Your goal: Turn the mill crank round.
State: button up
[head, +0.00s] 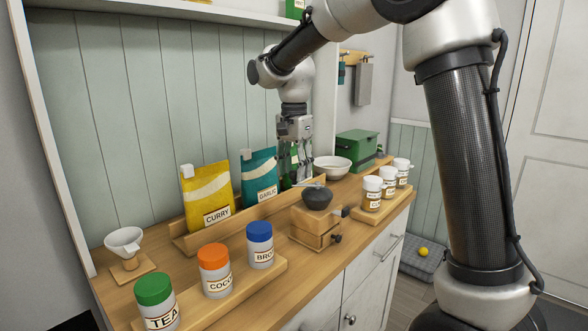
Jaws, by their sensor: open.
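The mill (312,226) is a wooden box with a dark bowl-shaped top (318,199), standing on the counter right of the pouches. A thin pale crank bar (309,184) lies across its top and points left toward my gripper. My gripper (294,180) points down just behind and left of the mill's top, with its fingers open. The fingers are small and partly lost against the teal pouch and the wall. I cannot tell whether they touch the crank or stand around its end. Dark knobs show on the mill's right side and front.
A yellow curry pouch (207,196) and a teal garlic pouch (259,178) stand in a wooden rack on the left. A white bowl (332,168) and a green box (357,148) are behind. Lidded jars (371,194) stand on the right; more jars (215,270) stand in front.

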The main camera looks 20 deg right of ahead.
aim_at(294, 171)
notch_tip(294, 171, up, 12)
dwell(0.4)
jog(key=shift+f, duration=0.1)
